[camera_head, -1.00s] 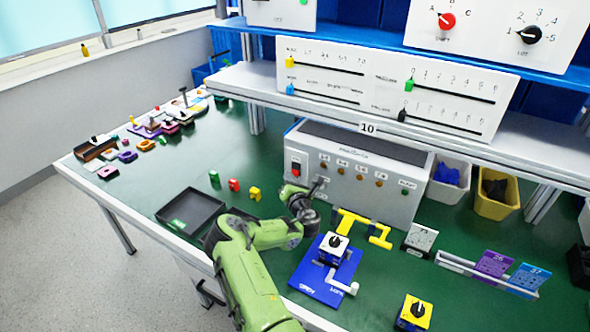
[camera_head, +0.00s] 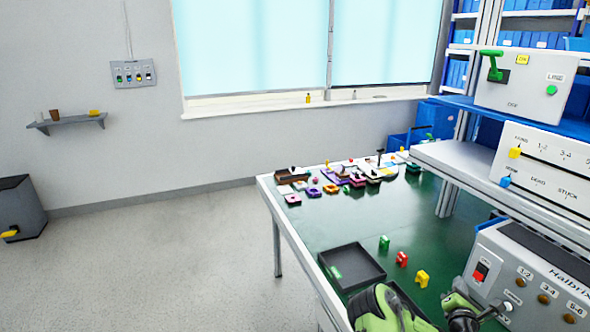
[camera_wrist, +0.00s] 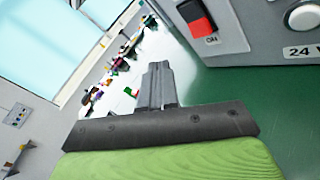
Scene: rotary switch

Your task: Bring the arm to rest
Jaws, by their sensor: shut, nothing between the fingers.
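My gripper (camera_head: 498,311) is at the lower right of the head view, close in front of the grey control box (camera_head: 520,280). Its fingers are closed together with nothing between them. In the wrist view the shut fingers (camera_wrist: 157,84) point away over the green table. The box's red rocker switch (camera_wrist: 199,20) is to the right of the fingers there, apart from them. My green arm reaches in from the bottom edge of the head view, and its lower part is cut off.
Small coloured parts (camera_head: 330,180) crowd the table's far end. A shelf (camera_head: 465,165) overhangs the box. Open floor is at left.

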